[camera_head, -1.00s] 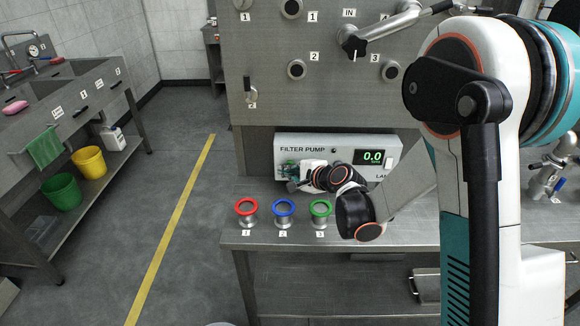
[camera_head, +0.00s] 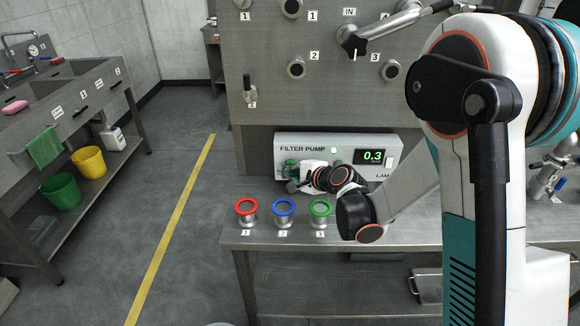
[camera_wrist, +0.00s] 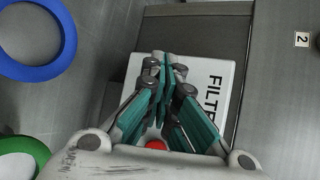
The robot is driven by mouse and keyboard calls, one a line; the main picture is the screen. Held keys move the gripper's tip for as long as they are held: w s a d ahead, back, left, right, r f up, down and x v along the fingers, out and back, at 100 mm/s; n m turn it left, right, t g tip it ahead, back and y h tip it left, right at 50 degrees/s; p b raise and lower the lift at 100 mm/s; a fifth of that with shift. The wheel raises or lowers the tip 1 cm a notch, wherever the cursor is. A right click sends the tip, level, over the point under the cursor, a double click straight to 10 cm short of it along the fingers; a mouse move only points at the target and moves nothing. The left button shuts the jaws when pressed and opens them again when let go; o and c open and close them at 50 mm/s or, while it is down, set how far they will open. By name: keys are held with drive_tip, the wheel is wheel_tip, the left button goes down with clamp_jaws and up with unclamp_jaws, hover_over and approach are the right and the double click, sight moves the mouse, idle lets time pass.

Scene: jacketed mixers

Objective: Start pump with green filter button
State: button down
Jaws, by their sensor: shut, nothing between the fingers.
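The white filter pump box (camera_head: 310,142) stands on the steel bench against the panel. Its display (camera_head: 372,156) reads 0.3 in green. A small round lamp (camera_head: 334,150) left of the display is lit pale green. My gripper (camera_head: 288,171) is at the left part of the pump's front, its fingers together and empty. A red round button (camera_wrist: 155,144) shows between the finger links. The green button is not clearly visible, and contact cannot be told.
Red (camera_head: 246,207), blue (camera_head: 284,208) and green (camera_head: 320,208) ringed fittings stand on the bench before the pump. A white switch (camera_head: 389,162) is right of the display. A valve handle (camera_head: 354,46) juts from the panel above. The floor left of the bench is clear.

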drive_tip(key=shift+s, duration=0.4)
drive_tip(key=shift+s+a+b, duration=0.1)
drive_tip(key=shift+s+b, duration=0.45)
drive_tip(key=shift+s, duration=1.95)
